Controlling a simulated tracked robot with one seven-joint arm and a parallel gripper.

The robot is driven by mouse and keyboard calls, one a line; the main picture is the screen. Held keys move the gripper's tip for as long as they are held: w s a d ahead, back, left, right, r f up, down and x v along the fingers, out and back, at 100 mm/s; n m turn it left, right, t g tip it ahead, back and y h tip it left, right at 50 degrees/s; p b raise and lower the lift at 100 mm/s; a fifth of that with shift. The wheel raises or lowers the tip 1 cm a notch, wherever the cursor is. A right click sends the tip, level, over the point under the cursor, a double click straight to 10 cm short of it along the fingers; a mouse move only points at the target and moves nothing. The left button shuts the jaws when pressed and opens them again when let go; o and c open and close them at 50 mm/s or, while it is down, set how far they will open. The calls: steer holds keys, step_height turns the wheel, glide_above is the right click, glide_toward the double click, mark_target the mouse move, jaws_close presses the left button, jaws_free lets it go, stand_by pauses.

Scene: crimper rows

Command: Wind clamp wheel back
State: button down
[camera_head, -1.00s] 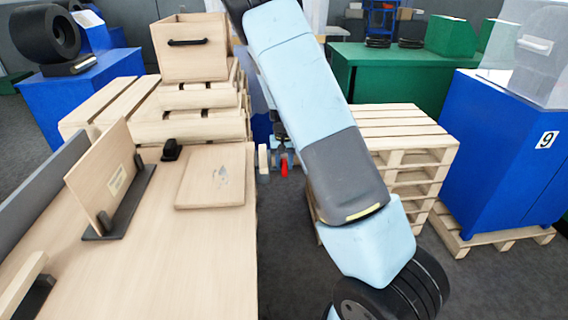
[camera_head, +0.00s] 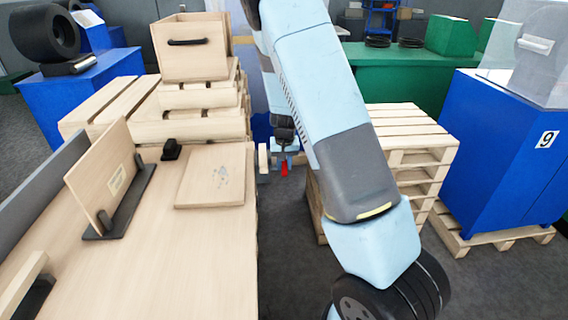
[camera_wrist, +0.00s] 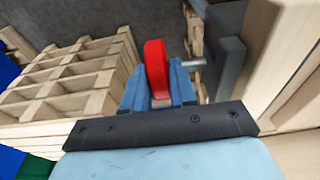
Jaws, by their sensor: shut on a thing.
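The red clamp wheel (camera_wrist: 156,70) shows in the wrist view, edge-on between the two blue fingers of my gripper (camera_wrist: 160,85). My gripper is shut on the wheel. A grey metal rod (camera_wrist: 193,63) runs from beside the wheel to a grey clamp body (camera_wrist: 230,68) at the right. In the head view the wheel (camera_head: 284,169) is a small red patch beyond the table's right edge. My arm covers part of the space beside it, and the fingers are too small there to make out.
The wooden table (camera_head: 165,270) carries a flat board (camera_head: 212,178) and an upright board (camera_head: 104,175) in a dark holder. A pallet stack (camera_head: 415,150) stands right of my arm, with a blue cabinet (camera_head: 490,160) beyond. Grey floor lies open between table and pallets.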

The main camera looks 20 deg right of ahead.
mark_target(285, 174)
steer(key=t, duration=0.2)
steer(key=s+t, duration=0.1)
steer(key=t, duration=0.1)
steer(key=shift+a+f+h, duration=0.1)
steer(key=shift+f+h, duration=0.1)
steer(key=shift+h, duration=0.2)
steer(key=t, duration=0.4)
steer(key=s+f+t+h, duration=0.1)
steer(key=shift+a+f+t, duration=0.1)
steer(key=shift+a+t, duration=0.1)
steer(key=shift+t, duration=0.2)
steer(key=t, duration=0.2)
steer(key=f+t, duration=0.1)
steer(key=t, duration=0.1)
steer(key=shift+s+h, duration=0.15)
steer(key=shift+h, duration=0.25)
steer(key=shift+f+t+h, duration=0.15)
steer(key=shift+t+h, duration=0.05)
steer(key=shift+t, duration=0.75)
steer(key=shift+f+t+h, duration=0.15)
steer(key=shift+t+h, duration=0.05)
steer(key=shift+t, duration=0.75)
steer(key=c, duration=1)
jaws_free()
